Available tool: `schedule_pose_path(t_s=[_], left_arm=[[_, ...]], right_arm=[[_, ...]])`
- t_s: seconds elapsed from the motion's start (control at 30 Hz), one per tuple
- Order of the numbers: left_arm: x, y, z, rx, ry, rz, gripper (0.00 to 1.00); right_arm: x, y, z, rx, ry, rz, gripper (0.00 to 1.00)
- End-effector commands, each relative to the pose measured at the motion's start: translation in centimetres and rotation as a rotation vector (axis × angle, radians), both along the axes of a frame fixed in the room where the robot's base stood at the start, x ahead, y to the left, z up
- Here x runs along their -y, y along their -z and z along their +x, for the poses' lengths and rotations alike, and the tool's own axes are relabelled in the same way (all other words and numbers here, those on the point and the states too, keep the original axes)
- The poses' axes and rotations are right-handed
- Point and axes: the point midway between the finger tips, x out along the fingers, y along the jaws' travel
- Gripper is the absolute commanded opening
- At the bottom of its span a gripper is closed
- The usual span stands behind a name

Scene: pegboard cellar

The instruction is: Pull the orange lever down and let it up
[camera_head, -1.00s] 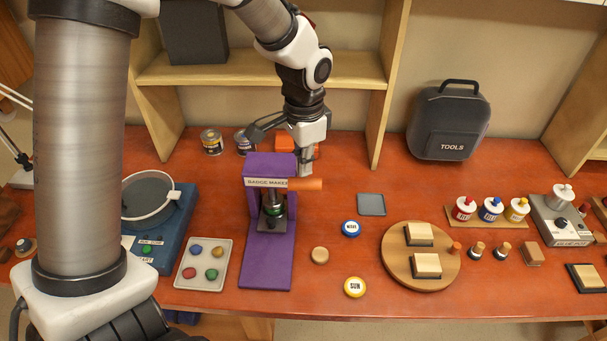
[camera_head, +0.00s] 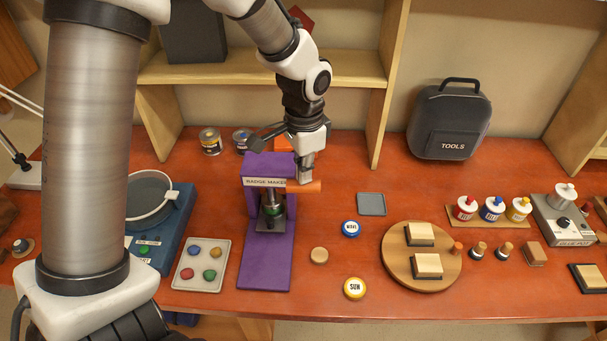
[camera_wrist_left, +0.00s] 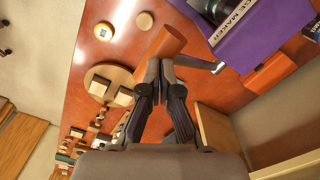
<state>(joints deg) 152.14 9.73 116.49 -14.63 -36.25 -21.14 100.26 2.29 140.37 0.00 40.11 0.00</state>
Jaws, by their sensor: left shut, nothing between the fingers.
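The purple badge maker press (camera_head: 266,262) stands on the red-brown bench. Its orange lever (camera_head: 304,187) sticks out to the right at the top of the press. It is roughly level and also shows in the left wrist view (camera_wrist_left: 170,40). My left gripper (camera_head: 306,178) is shut and empty. Its fingertips are close behind and above the lever in the head view. In the left wrist view the shut fingertips (camera_wrist_left: 160,66) sit right beside the orange handle; I cannot tell whether they touch it. My right gripper is not in view.
An orange block (camera_head: 283,144) and tins (camera_head: 210,141) stand behind the press. A tray of coloured buttons (camera_head: 201,265) is to its left. Badges (camera_head: 354,288), a grey pad (camera_head: 371,204) and a round wooden board (camera_head: 397,266) are to its right. A wooden shelf (camera_head: 262,72) rises behind.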

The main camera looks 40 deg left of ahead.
Motion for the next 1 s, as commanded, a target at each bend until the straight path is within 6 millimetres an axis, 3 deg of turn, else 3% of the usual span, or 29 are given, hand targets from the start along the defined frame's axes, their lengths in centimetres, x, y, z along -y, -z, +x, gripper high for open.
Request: schedule_pose_path(t_s=[0.43,0.8,1.0], left_arm=[[0.6,2.4,-1.0,0.000,0.001,0.000,0.00],[0.7,2.6,-1.1,0.001,0.001,0.000,0.00],[0.8,3.8,-1.4,-0.001,0.001,0.000,0.00]], right_arm=[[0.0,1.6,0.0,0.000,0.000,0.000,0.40],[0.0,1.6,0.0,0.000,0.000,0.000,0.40],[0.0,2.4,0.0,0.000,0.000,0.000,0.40]])
